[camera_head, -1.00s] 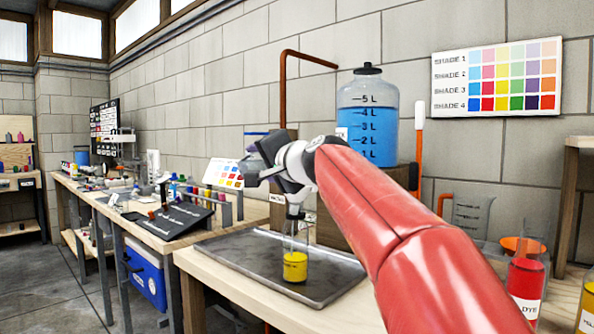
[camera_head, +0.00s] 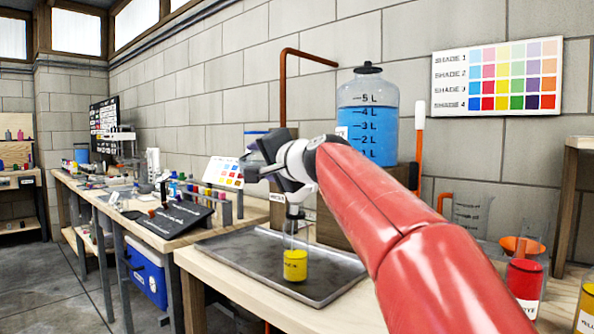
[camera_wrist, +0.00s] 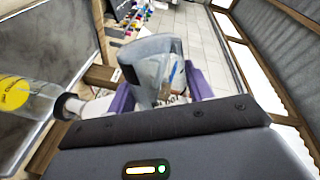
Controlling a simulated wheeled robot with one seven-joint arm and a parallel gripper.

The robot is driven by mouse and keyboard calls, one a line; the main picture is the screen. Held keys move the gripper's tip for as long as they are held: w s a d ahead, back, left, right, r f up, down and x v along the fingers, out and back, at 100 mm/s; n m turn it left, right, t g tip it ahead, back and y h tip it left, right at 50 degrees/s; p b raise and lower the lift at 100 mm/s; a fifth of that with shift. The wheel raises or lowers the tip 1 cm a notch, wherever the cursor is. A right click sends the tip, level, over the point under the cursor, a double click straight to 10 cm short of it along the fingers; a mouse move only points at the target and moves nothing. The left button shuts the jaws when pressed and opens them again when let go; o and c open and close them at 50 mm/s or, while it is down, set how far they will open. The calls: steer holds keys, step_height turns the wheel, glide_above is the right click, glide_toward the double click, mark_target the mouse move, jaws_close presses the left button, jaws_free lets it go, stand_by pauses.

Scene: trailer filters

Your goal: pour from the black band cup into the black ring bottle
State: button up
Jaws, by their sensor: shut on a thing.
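The black band cup (camera_wrist: 158,62) is clear, with a dark patch on its side. It is gripped between the purple-grey jaws of my gripper (camera_wrist: 165,92) and lies tilted in the wrist view. Its contents cannot be made out. In the head view my gripper (camera_head: 268,165) is just above and left of a clear bottle (camera_head: 295,262) with yellow liquid in its lower part, standing upright on a tray. A pale narrow piece shows at the bottle's top. The bottle also shows at the left of the wrist view (camera_wrist: 28,95), with a dark ring near its neck.
The grey metal tray (camera_head: 225,246) lies on the wooden bench. A large blue-liquid jug (camera_head: 368,120) stands behind my arm on a wooden block. A red dye bottle (camera_head: 525,280) and a yellow one (camera_head: 588,305) stand at right. Another bench (camera_head: 150,235) with several small items is at left.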

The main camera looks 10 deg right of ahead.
steer(key=shift+r+m+p, duration=0.4)
steer(key=shift+m+p, duration=0.3)
steer(key=shift+p, duration=0.05)
stand_by(1.2)
steer(key=shift+w+d+r+m, duration=0.15)
steer(key=shift+d+r+m, duration=0.05)
steer(key=shift+d+m, duration=0.1)
stand_by(0.8)
